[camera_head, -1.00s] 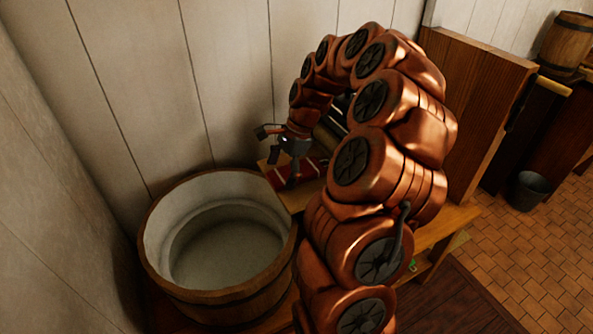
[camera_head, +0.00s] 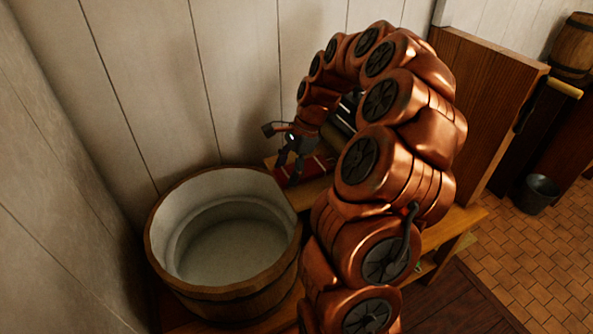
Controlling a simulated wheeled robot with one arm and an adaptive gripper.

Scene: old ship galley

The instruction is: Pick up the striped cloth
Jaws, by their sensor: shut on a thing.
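The striped cloth (camera_head: 319,166) is red with pale stripes. It lies on the wooden bench behind the tub, close to the back wall, and my arm hides part of it. My gripper (camera_head: 289,173) points down at the cloth's left part, with its dark fingers close together. It is shut on the cloth. I cannot tell whether any of the cloth is lifted off the bench.
A round wooden tub (camera_head: 225,245) with a pale inside stands in front and left of the cloth. An upright wooden panel (camera_head: 490,105) rises to the right of my arm. A grey bucket (camera_head: 536,194) and a barrel (camera_head: 573,46) are farther right. Some tiled floor (camera_head: 525,250) is clear.

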